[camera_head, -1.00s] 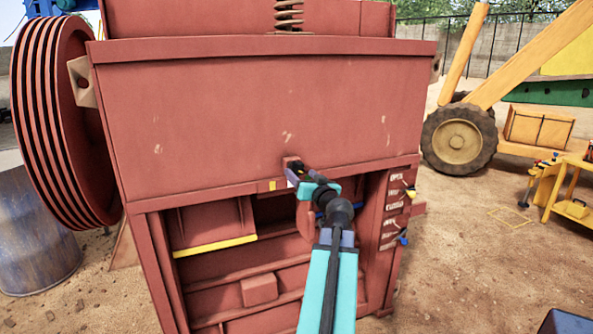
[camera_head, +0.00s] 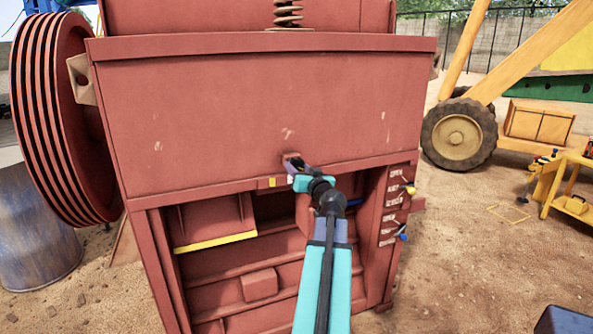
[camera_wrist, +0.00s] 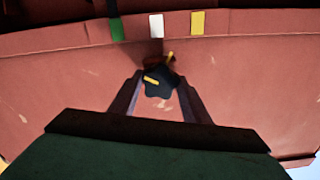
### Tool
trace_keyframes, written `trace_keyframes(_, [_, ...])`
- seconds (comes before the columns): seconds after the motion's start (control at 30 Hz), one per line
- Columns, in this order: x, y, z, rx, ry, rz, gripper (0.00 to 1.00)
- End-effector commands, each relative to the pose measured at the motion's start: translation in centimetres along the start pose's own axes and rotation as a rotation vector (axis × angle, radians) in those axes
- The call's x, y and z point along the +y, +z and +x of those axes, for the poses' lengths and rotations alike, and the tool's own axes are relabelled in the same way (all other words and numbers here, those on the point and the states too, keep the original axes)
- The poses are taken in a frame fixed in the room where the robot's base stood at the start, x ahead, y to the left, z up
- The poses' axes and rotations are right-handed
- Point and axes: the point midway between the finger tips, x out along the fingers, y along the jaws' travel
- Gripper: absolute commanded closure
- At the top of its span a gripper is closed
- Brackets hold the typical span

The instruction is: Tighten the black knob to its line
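The black knob (camera_wrist: 160,84) shows in the wrist view, on the red crusher's panel. It has a yellow mark on its face, and a second small yellow piece shows just behind it. Green (camera_wrist: 117,29), white (camera_wrist: 156,25) and yellow (camera_wrist: 197,22) marks lie on the red ledge beyond it. My gripper (camera_wrist: 157,92) is open, one finger on each side of the knob, with gaps visible; how deep the knob sits between them is unclear. In the head view my gripper (camera_head: 294,164) is at the crusher's front and largely hides the knob.
The red crusher (camera_head: 250,110) fills the middle, with an open recess below the ledge. Labelled levers (camera_head: 407,190) with yellow and blue ends are to the right. A flywheel (camera_head: 55,115) and blue barrel (camera_head: 35,230) stand left.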

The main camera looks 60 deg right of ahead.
Motion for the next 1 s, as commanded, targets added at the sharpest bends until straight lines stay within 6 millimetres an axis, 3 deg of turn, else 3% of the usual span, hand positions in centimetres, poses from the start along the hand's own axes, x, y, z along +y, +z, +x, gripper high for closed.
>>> trace_keyframes(0.03, [-0.1,0.0,0.0,0.0,-0.001,0.0,0.79])
trace_keyframes(0.07, [-1.4,0.3,-1.2,-0.001,-0.003,0.0,0.79])
trace_keyframes(0.2, [-0.5,0.1,-0.1,-0.002,-0.006,0.004,0.79])
trace_keyframes(0.47, [-0.3,0.1,0.2,0.0,-0.008,0.052,0.79])
trace_keyframes(1.0, [-0.3,0.1,0.2,0.0,-0.007,0.37,0.79])
